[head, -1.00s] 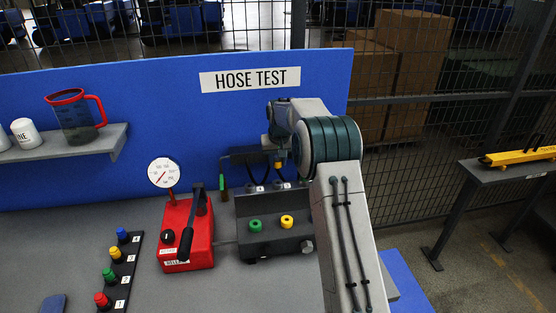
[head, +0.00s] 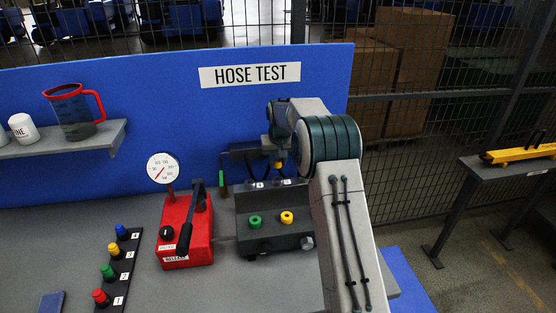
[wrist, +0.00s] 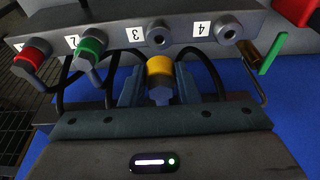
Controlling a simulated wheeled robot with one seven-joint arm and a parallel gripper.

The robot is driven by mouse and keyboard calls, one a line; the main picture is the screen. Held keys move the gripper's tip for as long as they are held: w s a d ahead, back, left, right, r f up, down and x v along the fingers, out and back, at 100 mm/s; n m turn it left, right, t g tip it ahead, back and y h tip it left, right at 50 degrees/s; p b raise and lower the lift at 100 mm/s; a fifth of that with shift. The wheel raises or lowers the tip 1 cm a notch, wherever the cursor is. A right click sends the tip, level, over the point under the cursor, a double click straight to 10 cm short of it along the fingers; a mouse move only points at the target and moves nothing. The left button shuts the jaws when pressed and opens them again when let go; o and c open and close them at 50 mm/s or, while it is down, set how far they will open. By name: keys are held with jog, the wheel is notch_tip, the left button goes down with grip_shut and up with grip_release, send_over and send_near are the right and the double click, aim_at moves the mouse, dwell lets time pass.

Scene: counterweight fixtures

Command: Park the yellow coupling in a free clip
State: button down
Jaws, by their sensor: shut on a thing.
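My gripper (wrist: 159,88) is shut on the yellow coupling (wrist: 160,66), which shows between the two fingers in the wrist view. In the head view the yellow coupling (head: 279,166) shows small below my wrist, in front of the blue panel. The wrist view shows a grey rail with numbered clips, upside down. A red coupling (wrist: 31,57) sits in the leftmost clip and a green coupling (wrist: 91,44) in clip 2. Clip 3 (wrist: 158,36) and clip 4 (wrist: 227,31) are empty. The held coupling is apart from the rail, nearest clip 3.
Black hoses (wrist: 212,72) loop beside my fingers. A green-handled tool (wrist: 272,53) hangs past clip 4. A dark block (head: 272,240) with green and yellow ports stands below my wrist. A red pump (head: 187,235) with gauge (head: 163,168) stands left of it.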

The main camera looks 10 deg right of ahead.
aim_at(278, 168)
jog(key=shift+s+b+x, duration=0.15)
jog(key=shift+b+x, duration=0.25)
jog(key=shift+x, duration=0.25)
jog(key=shift+s+b+x, duration=0.15)
jog(key=shift+b+x, duration=0.2)
jog(key=shift+x, duration=0.25)
jog(key=shift+f, duration=0.2)
jog(key=shift+f+b, duration=0.6)
jog(key=shift+f, duration=0.1)
jog(key=shift+f, duration=0.1)
jog(key=shift+f+b, duration=0.45)
jog(key=shift+f, duration=0.1)
jog(key=shift+f, duration=0.2)
dwell(0.3)
jog(key=c, duration=1)
grip_release()
